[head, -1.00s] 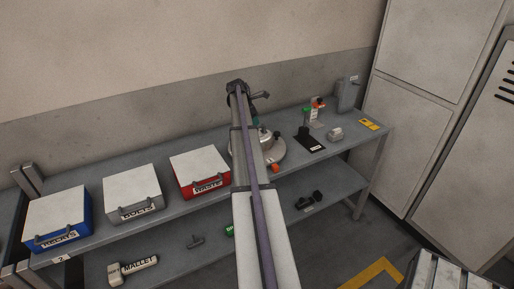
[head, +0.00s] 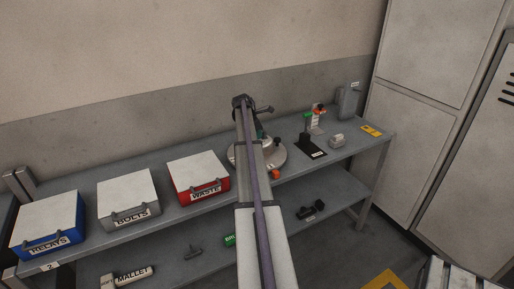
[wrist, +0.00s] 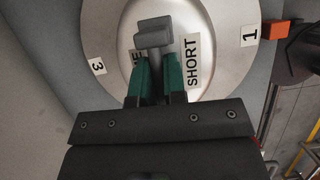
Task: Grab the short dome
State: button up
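The short dome (wrist: 215,20) is a smooth, pale metal dome with a label reading SHORT, close up in the wrist view. A grey block-shaped handle (wrist: 155,38) stands up from it. My gripper (wrist: 160,75) has two green fingers, one on each side of the handle's lower part, with little gap between them. I cannot tell whether they press on it. The dome is within a round grey plate (wrist: 110,38) with labels 1 and 3. In the head view my arm hides much of the dome, and the plate (head: 279,157) shows beside it on the bench.
Red waste (head: 198,167), grey bolts (head: 128,188) and blue relays (head: 45,216) boxes stand left along the bench. A black stand (head: 305,142), a small grey part (head: 337,140) and a grey upright unit (head: 348,100) are to the right. An orange block (wrist: 275,29) is near the plate.

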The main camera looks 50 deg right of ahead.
grip_shut()
dwell(0.8)
jog(key=shift+r, duration=0.1)
